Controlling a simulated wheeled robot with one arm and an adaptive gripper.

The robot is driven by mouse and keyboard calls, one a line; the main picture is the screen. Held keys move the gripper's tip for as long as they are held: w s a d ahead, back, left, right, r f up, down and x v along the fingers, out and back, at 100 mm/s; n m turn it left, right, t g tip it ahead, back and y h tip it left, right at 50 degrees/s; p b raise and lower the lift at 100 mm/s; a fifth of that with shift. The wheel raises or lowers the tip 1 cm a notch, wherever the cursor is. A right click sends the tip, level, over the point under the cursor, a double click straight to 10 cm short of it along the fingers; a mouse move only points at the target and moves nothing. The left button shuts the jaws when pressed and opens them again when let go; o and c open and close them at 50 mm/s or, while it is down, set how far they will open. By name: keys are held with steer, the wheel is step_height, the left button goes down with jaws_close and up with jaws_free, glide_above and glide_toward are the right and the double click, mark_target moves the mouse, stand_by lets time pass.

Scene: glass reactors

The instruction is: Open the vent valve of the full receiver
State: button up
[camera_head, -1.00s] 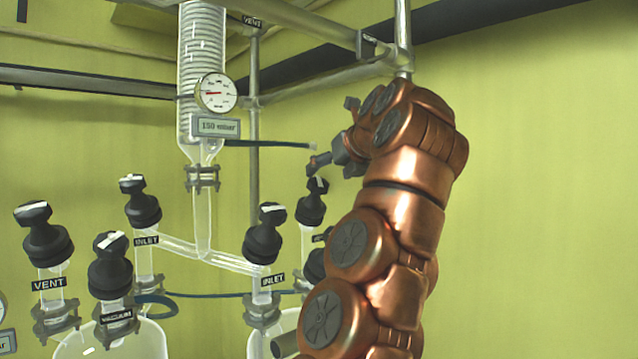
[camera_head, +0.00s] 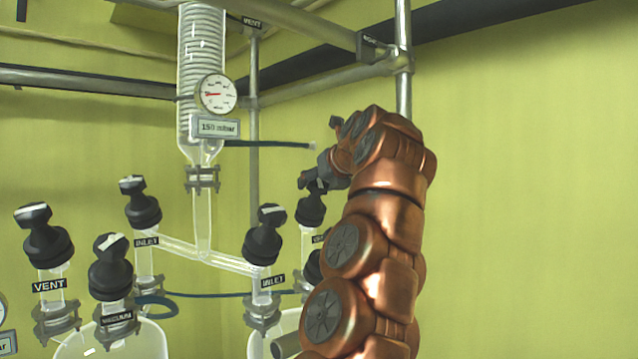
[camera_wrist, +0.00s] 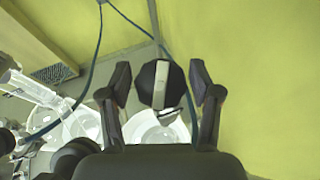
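My gripper (camera_head: 312,177) is at the rear black valve knob (camera_head: 310,210) of the right receiver (camera_head: 290,324). In the wrist view my gripper (camera_wrist: 161,78) is open, with one finger on each side of a black knob (camera_wrist: 147,84) that has a pale bar across it. Gaps show between the knob and both fingers. The label under this valve is mostly hidden by my arm. Another black knob beside it is partly hidden too. The left receiver (camera_head: 150,343) carries valves labelled VENT (camera_head: 47,245) and VACUUM (camera_head: 110,280). I cannot tell the fill of either receiver.
Two INLET valves (camera_head: 264,236) (camera_head: 142,204) stand on a branched glass tube (camera_head: 200,250). A condenser (camera_head: 200,60) with a gauge (camera_head: 216,93) and a 150 mbar sign (camera_head: 216,127) hangs above. Metal rods (camera_head: 403,70) frame the rear. Free room lies to the right.

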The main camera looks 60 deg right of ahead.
steer(key=c, duration=0.8)
steer(key=shift+r, duration=0.1)
steer(key=shift+r+n+t+y+p, duration=0.15)
steer(key=shift+n+y+p, duration=0.15)
steer(key=shift+n+p, duration=0.3)
steer(key=shift+n+t+y+p, duration=0.15)
steer(key=shift+n+y+p, duration=0.15)
steer(key=shift+n+p, duration=0.3)
steer(key=n+y+p, duration=0.2)
steer(key=n+p, duration=0.1)
steer(key=p, duration=0.1)
steer(key=shift+r+t, duration=0.15)
steer(key=shift+t, duration=0.15)
steer(key=n+y+p, duration=0.2)
steer(key=p, duration=0.2)
steer(key=shift+n, duration=0.4)
steer(key=shift+f+n+p, duration=0.2)
steer(key=shift+n+p, duration=0.2)
steer(key=shift+p, duration=0.25)
steer(key=shift+a+f+n+y, duration=0.1)
steer(key=shift+f+n+y, duration=0.05)
steer(key=shift+n+y, duration=0.15)
